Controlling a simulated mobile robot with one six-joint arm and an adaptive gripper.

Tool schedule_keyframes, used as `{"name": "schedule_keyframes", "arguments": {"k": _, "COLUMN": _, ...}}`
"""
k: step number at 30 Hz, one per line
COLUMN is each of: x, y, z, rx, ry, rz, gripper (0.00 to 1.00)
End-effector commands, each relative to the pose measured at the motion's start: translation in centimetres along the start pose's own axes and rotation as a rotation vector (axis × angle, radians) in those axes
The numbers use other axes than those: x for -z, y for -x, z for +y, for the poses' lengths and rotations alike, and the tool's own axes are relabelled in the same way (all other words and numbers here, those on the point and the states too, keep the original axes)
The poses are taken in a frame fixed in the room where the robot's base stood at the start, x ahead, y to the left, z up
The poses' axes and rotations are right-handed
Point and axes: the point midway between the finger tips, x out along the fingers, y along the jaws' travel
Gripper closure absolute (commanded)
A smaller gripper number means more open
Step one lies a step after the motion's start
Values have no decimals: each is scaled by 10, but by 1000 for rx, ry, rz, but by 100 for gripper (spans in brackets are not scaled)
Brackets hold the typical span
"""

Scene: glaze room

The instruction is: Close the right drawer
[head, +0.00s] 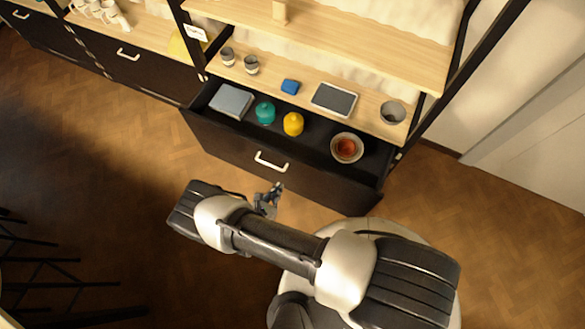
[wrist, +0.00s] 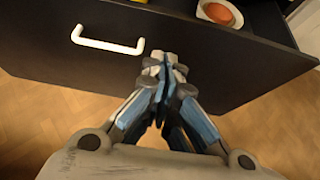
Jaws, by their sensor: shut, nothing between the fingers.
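The right drawer (head: 225,142) is dark with a white handle (head: 271,162) and stands pulled open below the wooden shelf. Inside it lie a grey book-like box (head: 231,101), a teal jar (head: 265,112), a yellow jar (head: 293,124) and a bowl with something orange-red in it (head: 347,148). My gripper (head: 277,190) is shut and empty, in front of the drawer front. In the wrist view my gripper (wrist: 165,62) shows over the dark drawer front, just right of the white handle (wrist: 108,41). Whether the fingertips touch the front I cannot tell.
Cups (head: 251,65), a blue block (head: 290,87), a tablet-like object (head: 334,99) and a grey pot (head: 393,112) stand on the shelf above the drawer. Another drawer (head: 140,75) to the left is shut. The wooden floor (head: 500,240) to the right is clear.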

Motion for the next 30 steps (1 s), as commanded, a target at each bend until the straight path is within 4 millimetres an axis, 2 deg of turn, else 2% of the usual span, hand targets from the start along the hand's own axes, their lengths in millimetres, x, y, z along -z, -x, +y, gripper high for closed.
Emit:
{"name": "schedule_keyframes", "arguments": {"k": 13, "x": 2, "y": -94, "z": -3, "rx": 8, "ry": -4, "rz": -1, "gripper": 100}}
{"name": "schedule_keyframes", "arguments": {"k": 15, "x": -7, "y": -103, "z": -2, "rx": 8, "ry": -5, "rz": -1, "gripper": 100}}
{"name": "schedule_keyframes", "arguments": {"k": 21, "x": -18, "y": -119, "z": -2, "rx": 5, "ry": -3, "rz": 0, "gripper": 100}}
{"name": "schedule_keyframes", "arguments": {"k": 30, "x": -21, "y": -123, "z": -2, "rx": 4, "ry": -1, "rz": 0, "gripper": 100}}
